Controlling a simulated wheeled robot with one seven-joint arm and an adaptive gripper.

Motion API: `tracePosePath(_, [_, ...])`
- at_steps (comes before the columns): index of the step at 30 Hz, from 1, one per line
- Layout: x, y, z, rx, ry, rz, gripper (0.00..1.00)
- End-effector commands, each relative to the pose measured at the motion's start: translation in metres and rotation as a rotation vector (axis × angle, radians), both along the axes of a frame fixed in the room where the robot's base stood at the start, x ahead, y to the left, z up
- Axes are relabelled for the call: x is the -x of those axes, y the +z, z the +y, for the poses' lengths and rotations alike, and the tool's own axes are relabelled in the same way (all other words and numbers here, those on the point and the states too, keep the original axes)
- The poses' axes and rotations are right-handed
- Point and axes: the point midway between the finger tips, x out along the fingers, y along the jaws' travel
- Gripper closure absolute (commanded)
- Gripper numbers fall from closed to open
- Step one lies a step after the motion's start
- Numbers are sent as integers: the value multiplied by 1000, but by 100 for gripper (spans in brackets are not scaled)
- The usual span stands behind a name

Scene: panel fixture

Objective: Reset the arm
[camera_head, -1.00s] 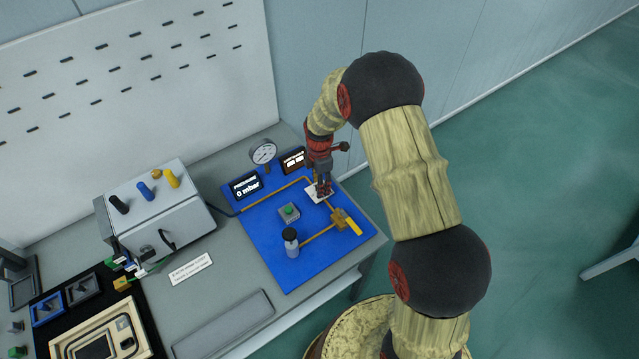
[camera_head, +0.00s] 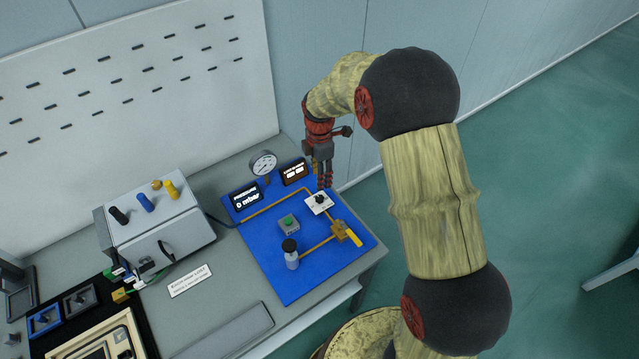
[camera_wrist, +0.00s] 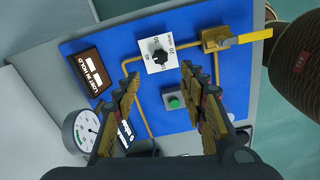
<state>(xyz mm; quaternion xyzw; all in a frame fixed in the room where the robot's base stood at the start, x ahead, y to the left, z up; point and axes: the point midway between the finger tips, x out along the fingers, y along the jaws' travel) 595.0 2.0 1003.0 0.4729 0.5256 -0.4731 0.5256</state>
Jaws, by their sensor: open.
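My gripper (camera_head: 324,180) is above the back right part of the blue panel (camera_head: 262,238) in the head view. It is open and empty, with its fingers pointing down. In the wrist view, my gripper (camera_wrist: 160,83) shows two spread fingers with a gap between them. A white plate with a black knob (camera_head: 319,202) lies just below the fingers in the head view. The knob (camera_wrist: 159,57) shows whole in the wrist view, beyond the fingertips and apart from them.
A gauge (camera_head: 263,164), two dark displays, a green button (camera_head: 288,224), a yellow-handled valve (camera_head: 347,234) and a black-capped bottle (camera_head: 291,254) are on the panel. A grey box (camera_head: 160,222) stands left. Open floor (camera_head: 560,170) lies right.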

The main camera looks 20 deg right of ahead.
Motion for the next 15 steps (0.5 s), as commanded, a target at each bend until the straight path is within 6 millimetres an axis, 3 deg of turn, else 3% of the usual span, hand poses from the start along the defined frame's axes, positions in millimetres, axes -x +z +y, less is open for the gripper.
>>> tracePosePath(4, [0,10,0,0,0,-1,58])
tracePosePath(15, [0,11,0,0,0,0,58])
